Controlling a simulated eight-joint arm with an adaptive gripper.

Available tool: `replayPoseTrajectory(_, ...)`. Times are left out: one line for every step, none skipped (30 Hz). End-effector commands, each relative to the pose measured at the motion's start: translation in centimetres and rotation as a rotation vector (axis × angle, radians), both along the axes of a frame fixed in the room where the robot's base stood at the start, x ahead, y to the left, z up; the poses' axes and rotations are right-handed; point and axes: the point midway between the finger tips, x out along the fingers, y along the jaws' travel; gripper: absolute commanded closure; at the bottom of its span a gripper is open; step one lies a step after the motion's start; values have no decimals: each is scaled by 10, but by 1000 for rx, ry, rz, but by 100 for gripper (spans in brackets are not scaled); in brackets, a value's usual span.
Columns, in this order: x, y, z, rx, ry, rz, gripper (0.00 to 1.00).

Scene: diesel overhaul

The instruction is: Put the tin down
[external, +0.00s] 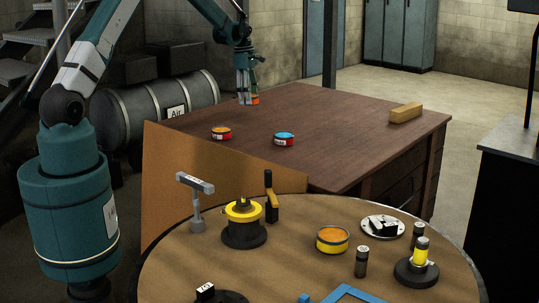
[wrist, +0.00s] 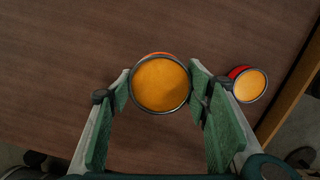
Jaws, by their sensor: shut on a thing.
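My gripper (external: 248,98) is over the far left part of the brown desk (external: 340,125). It is shut on a tin, of which a small orange-red part (external: 255,100) shows at the fingertips in the external view. In the wrist view the held tin (wrist: 160,83) has a round orange top with a grey rim and sits upright between the green finger pads of my gripper (wrist: 160,90). I cannot tell whether its base touches the desk.
A red tin with an orange top (external: 221,134) stands on the desk; a tin like it shows right of my fingers (wrist: 249,85). A red tin with a blue top (external: 284,139) and a wooden block (external: 406,113) stand there too. The round table (external: 290,275) in front is crowded with parts.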

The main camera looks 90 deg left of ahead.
Motion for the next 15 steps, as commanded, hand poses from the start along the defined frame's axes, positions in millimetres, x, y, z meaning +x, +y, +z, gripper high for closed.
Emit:
replayPoseTrajectory(0,0,-1,0,0,0,70)
replayPoseTrajectory(0,0,-3,0,0,0,70)
replayPoseTrajectory(0,0,-5,0,0,0,70)
replayPoseTrajectory(0,0,-7,0,0,0,70)
replayPoseTrajectory(0,0,-10,0,0,0,70)
replayPoseTrajectory(0,0,-14,0,0,0,70)
replayPoseTrajectory(0,0,-18,0,0,0,70)
replayPoseTrajectory(0,0,-22,0,0,0,70)
replayPoseTrajectory(0,0,-28,0,0,0,70)
replayPoseTrajectory(0,0,-32,0,0,0,70)
replayPoseTrajectory(0,0,-37,0,0,0,70)
replayPoseTrajectory(0,0,-43,0,0,0,70)
replayPoseTrajectory(0,0,-47,0,0,0,70)
replayPoseTrajectory(0,0,-50,0,0,0,70)
replayPoseTrajectory(0,0,-54,0,0,0,70)
